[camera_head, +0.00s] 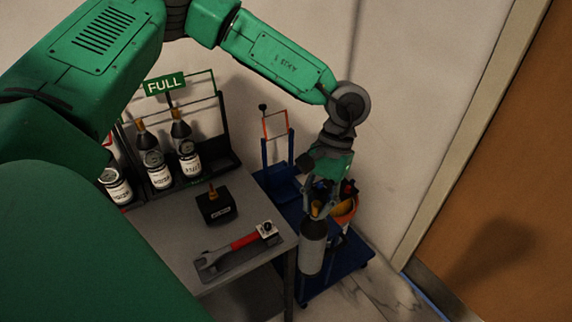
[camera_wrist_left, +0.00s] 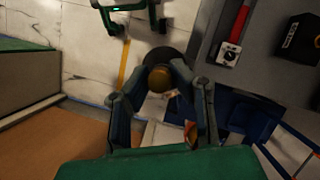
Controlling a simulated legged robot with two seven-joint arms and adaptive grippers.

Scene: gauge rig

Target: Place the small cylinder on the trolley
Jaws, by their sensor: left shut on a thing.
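The small cylinder (camera_head: 312,247), grey with a brass-coloured neck, hangs upright from my left gripper (camera_head: 318,200). In the left wrist view its brass top (camera_wrist_left: 161,78) sits between the two fingers of the left gripper (camera_wrist_left: 160,84), which are shut on it. The blue trolley (camera_head: 350,262) stands on the floor to the right of the table, and its blue deck (camera_wrist_left: 240,112) shows in the left wrist view. In the head view the cylinder overlaps the trolley's deck; I cannot tell its exact height above it. My right gripper is not in view.
An orange container (camera_head: 345,208) is on the trolley, partly hidden by the gripper. The grey table (camera_head: 165,225) holds a red-handled wrench (camera_head: 240,243), a black block (camera_head: 216,205) and a rack of cylinders under a FULL sign (camera_head: 165,84). A wall and brown door (camera_head: 500,190) stand right.

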